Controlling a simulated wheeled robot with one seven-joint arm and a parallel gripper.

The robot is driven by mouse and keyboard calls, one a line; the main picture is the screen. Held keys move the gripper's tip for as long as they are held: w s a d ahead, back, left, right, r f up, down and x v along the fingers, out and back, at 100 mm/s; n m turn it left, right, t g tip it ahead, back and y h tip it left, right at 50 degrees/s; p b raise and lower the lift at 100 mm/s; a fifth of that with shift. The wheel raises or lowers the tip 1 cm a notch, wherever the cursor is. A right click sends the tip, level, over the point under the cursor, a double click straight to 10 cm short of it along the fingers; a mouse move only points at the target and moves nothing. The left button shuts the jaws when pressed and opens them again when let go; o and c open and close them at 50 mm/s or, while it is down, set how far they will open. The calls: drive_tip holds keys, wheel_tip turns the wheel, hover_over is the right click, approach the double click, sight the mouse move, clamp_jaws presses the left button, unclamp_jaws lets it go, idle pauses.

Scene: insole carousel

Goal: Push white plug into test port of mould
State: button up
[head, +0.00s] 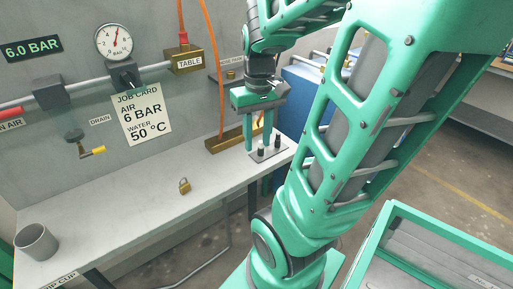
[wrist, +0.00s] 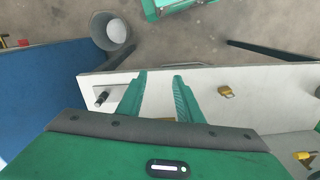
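My gripper (head: 258,146) hangs over the right end of the grey bench, by a small plate (head: 284,150) with black pegs (head: 261,152). In the wrist view its two green fingers (wrist: 160,76) are apart, with nothing between them. One dark peg (wrist: 101,97) shows left of the fingers there. I cannot make out the white plug, the mould or its test port in either view.
The bench (head: 130,205) holds a brass padlock (head: 184,185) and a grey cup (head: 37,242). A brass block (head: 228,138) sits at the bench's back. A blue cabinet (head: 302,98) stands beyond the bench. A round grey container (wrist: 109,32) shows in the wrist view.

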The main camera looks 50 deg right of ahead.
drive_tip(key=n, duration=0.2)
approach(261, 141)
drive_tip(key=shift+a, duration=0.1)
drive_tip(key=shift+f, duration=4.45)
clamp_jaws()
drive_tip(key=shift+r, duration=0.1)
